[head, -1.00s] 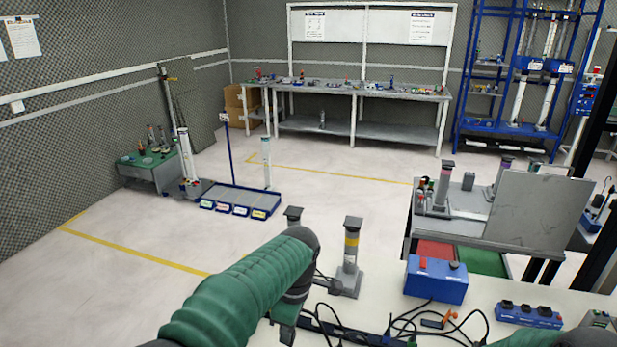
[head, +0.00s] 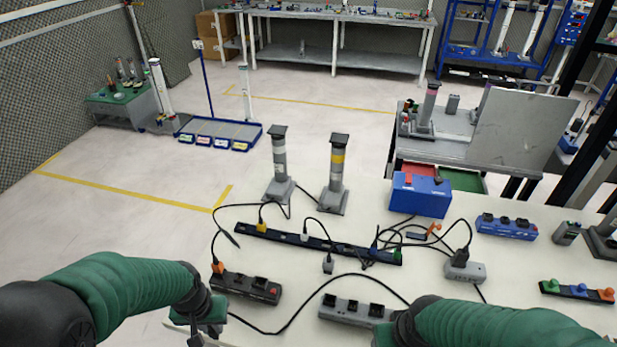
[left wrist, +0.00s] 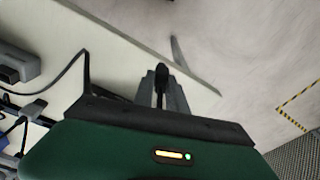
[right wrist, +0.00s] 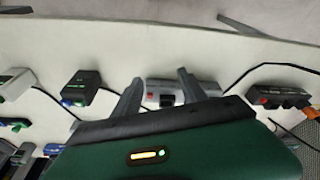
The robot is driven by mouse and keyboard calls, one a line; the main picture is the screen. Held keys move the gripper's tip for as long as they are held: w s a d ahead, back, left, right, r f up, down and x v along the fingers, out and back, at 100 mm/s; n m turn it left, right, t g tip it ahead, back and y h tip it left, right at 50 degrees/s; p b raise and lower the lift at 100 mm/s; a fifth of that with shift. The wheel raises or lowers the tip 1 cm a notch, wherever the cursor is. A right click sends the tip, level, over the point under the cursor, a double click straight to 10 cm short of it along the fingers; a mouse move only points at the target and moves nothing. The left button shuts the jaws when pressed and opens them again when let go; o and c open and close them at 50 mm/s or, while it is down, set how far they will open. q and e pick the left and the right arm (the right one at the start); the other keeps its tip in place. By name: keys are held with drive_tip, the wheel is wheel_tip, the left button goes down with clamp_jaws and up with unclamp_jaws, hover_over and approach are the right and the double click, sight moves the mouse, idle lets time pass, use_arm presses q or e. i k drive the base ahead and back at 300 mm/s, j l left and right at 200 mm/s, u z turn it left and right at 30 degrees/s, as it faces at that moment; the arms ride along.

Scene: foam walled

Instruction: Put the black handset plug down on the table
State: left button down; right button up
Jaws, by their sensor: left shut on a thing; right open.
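My left gripper (head: 207,318) is low at the front left corner of the white table (head: 520,290). In the left wrist view its fingers (left wrist: 162,88) are shut on a small black plug (left wrist: 160,78), near the table's edge. A black cable (left wrist: 62,84) runs from there over the tabletop. The plug is hard to make out in the head view, and I cannot tell whether it touches the table. My right arm reaches in at the lower right of the head view. In the right wrist view its fingers (right wrist: 158,88) are open around empty space above a grey socket strip (right wrist: 158,86).
A black socket block (head: 245,288) with an orange plug stands just right of my left gripper. A long black strip (head: 320,243) with coloured plugs lies behind it, among loose cables. Two grey posts (head: 337,175) and a blue box (head: 420,194) stand at the back.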

sight(404, 288)
drive_tip(key=k+z, duration=0.4)
drive_tip(key=k+l+z, duration=0.15)
drive_tip(key=z, duration=0.25)
drive_tip(key=i+z, duration=0.45)
drive_tip(key=i+j+z, duration=0.4)
drive_tip(key=i, duration=0.2)
drive_tip(key=l, duration=0.1)
